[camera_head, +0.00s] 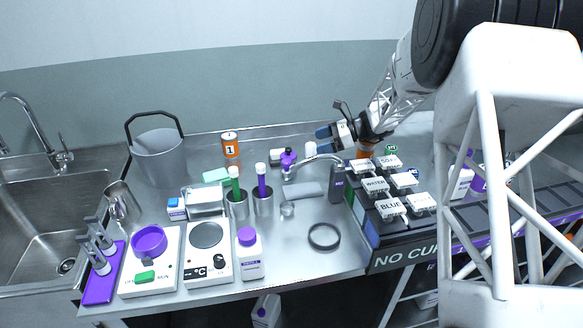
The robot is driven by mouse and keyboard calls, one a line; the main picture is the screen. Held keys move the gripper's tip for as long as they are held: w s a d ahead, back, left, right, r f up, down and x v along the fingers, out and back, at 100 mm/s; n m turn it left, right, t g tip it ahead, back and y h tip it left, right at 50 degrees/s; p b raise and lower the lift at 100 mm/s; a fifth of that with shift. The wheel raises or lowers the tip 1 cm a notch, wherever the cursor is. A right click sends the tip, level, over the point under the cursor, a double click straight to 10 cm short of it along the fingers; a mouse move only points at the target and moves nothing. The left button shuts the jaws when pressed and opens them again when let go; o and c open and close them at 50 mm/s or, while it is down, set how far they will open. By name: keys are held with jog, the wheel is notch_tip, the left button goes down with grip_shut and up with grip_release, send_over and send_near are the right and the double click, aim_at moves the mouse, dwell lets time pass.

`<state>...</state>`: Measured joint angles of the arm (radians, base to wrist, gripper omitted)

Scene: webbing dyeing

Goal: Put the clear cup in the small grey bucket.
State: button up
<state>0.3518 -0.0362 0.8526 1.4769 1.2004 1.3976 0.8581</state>
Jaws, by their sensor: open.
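A small clear cup (287,209) stands on the metal bench, just right of two metal cups holding white-topped tubes. It is tiny in this view, so its inside is hard to make out. The small grey bucket (158,160) stands upright at the back left of the bench, its black handle raised over it. My gripper (322,132) is over the back of the bench, right of centre, behind and to the right of the cup. It is open, apart from the cup and the bucket, and nothing shows between its fingers.
A purple-headed tap (289,160) and a grey block (298,191) stand behind the cup. A black ring (323,237) lies in front of it. An orange can (230,146) stands right of the bucket. A hot plate (208,262) and labelled dispensers (376,185) flank the middle.

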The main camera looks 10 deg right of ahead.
notch_tip(320, 180, up, 6)
jog(key=f, duration=0.1)
jog(key=r+g+h, duration=0.1)
jog(key=g+h, duration=0.2)
jog(key=h, duration=1)
send_over(288, 148)
jog(key=shift+s+a+r, duration=0.1)
notch_tip(288, 148, down, 5)
jog(key=shift+f, duration=1.3)
